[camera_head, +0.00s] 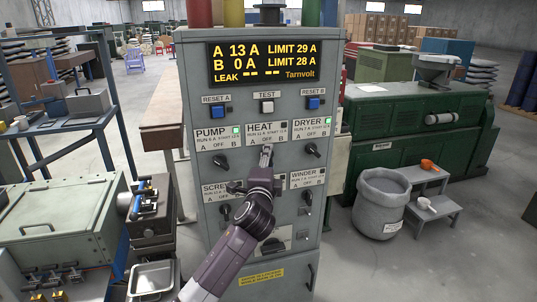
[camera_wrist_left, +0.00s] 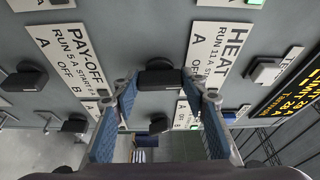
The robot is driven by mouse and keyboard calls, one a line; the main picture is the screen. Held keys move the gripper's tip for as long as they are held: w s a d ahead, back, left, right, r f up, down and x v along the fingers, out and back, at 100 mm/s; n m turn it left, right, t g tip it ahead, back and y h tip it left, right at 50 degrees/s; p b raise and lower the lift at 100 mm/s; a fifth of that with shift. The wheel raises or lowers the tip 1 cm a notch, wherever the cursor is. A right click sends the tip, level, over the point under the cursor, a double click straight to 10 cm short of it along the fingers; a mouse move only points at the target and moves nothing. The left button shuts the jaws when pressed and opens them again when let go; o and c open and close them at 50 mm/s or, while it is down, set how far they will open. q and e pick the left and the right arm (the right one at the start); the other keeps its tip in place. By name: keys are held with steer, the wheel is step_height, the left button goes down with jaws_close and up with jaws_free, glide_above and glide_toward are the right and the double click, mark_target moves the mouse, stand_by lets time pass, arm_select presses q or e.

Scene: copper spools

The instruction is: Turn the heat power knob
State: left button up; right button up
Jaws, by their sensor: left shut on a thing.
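The heat power knob (camera_wrist_left: 159,79) is a black knob beside the white HEAT label (camera_wrist_left: 222,55) in the left wrist view. My left gripper (camera_wrist_left: 166,92) has one blue-padded finger on each side of the knob and is shut on it. In the head view my left gripper (camera_head: 266,152) reaches up to the panel just below the HEAT label (camera_head: 267,128) and hides the heat knob. The label reads A, OFF, B; the knob's exact setting is hard to tell. My right gripper is not in view.
The grey cabinet (camera_head: 190,75) has a lit display (camera_head: 263,62) reading A 13 A, B 0 A. Close by are the pump knob (camera_head: 220,162), dryer knob (camera_head: 312,149) and reset and test buttons. PUMP and DRYER lamps glow green. The PAY-OFF knob (camera_wrist_left: 26,80) sits near the gripper.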

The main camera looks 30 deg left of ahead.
arm_select(q)
steer(key=shift+f+m, duration=0.1)
steer(key=shift+m, duration=0.2)
steer(key=o, duration=1.2)
steer(key=shift+c, duration=0.2)
steer(key=v, duration=1.2)
